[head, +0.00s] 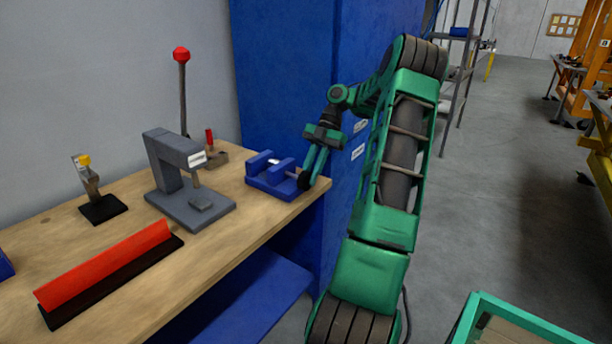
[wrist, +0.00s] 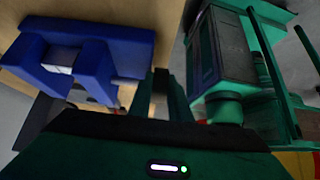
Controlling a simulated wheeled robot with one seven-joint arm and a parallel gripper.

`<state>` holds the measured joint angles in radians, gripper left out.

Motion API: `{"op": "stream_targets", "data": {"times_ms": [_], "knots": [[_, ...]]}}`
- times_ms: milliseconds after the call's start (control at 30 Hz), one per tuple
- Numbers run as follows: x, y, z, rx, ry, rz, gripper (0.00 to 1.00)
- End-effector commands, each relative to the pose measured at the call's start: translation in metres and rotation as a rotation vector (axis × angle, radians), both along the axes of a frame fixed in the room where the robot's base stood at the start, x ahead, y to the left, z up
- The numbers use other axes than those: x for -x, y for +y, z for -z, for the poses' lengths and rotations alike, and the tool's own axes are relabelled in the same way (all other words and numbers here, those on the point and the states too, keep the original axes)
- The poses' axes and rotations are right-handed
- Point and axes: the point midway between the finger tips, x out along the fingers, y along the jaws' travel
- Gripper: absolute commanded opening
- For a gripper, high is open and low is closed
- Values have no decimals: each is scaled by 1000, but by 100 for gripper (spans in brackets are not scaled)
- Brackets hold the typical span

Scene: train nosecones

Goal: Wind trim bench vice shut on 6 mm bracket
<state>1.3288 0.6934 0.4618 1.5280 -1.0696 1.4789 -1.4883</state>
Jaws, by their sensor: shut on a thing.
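The blue trim bench vice (head: 264,184) sits at the right end of the wooden bench, and it fills the upper left of the wrist view (wrist: 112,58). A pale metal piece, seemingly the bracket (wrist: 60,58), is between its jaws; I cannot tell whether both jaws touch it. The vice's dark round handle (head: 304,181) is on its right side, at the bench edge. My gripper (head: 312,170) reaches down from above and is shut on the handle. The fingers (wrist: 153,92) partly hide the handle in the wrist view.
A grey press (head: 178,165) stands left of the vice, with a red-knobbed lever (head: 182,90) behind it. A yellow-tipped clamp (head: 88,180) and a red bar (head: 105,265) on a black base lie further left. A tall blue cabinet (head: 290,80) stands close behind the vice and my gripper.

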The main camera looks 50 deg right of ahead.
Motion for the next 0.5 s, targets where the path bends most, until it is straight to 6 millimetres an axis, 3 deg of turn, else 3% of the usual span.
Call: {"op": "stream_targets", "data": {"times_ms": [500], "knots": [[-1,-3,7,-255,13,5,0]]}}
